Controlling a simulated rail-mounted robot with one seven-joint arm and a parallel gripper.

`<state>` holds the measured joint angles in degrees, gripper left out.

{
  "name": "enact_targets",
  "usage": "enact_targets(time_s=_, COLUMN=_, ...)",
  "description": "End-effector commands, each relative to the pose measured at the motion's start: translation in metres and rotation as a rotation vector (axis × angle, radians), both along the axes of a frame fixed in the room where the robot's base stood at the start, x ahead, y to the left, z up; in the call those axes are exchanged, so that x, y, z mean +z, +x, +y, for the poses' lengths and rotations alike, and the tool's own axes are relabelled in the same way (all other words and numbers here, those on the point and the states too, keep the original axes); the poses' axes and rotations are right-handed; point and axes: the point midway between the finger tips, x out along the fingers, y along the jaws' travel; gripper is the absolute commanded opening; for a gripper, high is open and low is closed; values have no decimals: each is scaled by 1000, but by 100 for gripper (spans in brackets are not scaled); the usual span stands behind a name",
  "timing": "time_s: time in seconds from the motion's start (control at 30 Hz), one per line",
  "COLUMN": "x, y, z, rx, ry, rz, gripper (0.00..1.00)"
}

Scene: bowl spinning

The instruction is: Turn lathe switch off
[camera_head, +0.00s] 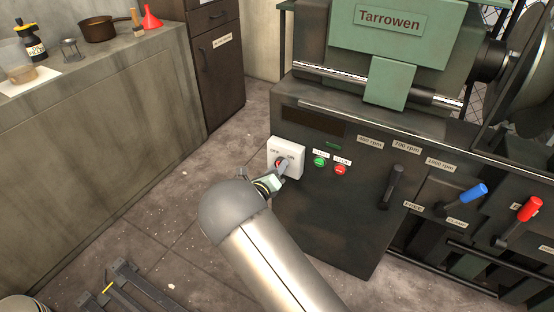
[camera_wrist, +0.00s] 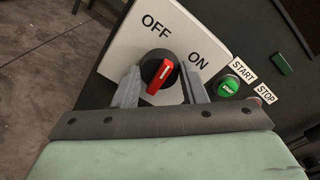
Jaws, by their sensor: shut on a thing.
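The lathe switch is a round knob with a red handle (camera_wrist: 161,75) on a white plate (camera_wrist: 112,62) marked OFF and ON. In the wrist view the handle is tilted, its upper end leaning right, between the OFF and ON labels; I cannot tell which setting it is in. My gripper (camera_wrist: 158,84) has one finger on each side of the knob and is shut on it. In the head view my gripper (camera_head: 281,170) is at the white plate (camera_head: 297,151) on the lathe front and partly hides the knob.
A green START button (camera_head: 320,161) and a red STOP button (camera_head: 340,169) sit right of the plate. A black lever (camera_head: 394,183), a blue-handled lever (camera_head: 472,193) and a red-handled lever (camera_head: 529,209) stick out farther right. A counter (camera_head: 90,95) stands at left, with open floor between.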

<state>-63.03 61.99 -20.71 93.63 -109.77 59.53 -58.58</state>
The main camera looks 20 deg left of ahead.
Motion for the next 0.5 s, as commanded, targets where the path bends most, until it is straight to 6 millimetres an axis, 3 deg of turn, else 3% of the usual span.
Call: enact_targets(time_s=0.5, x=1, y=-1, z=1, rx=1, ry=-445, rz=86, gripper=15)
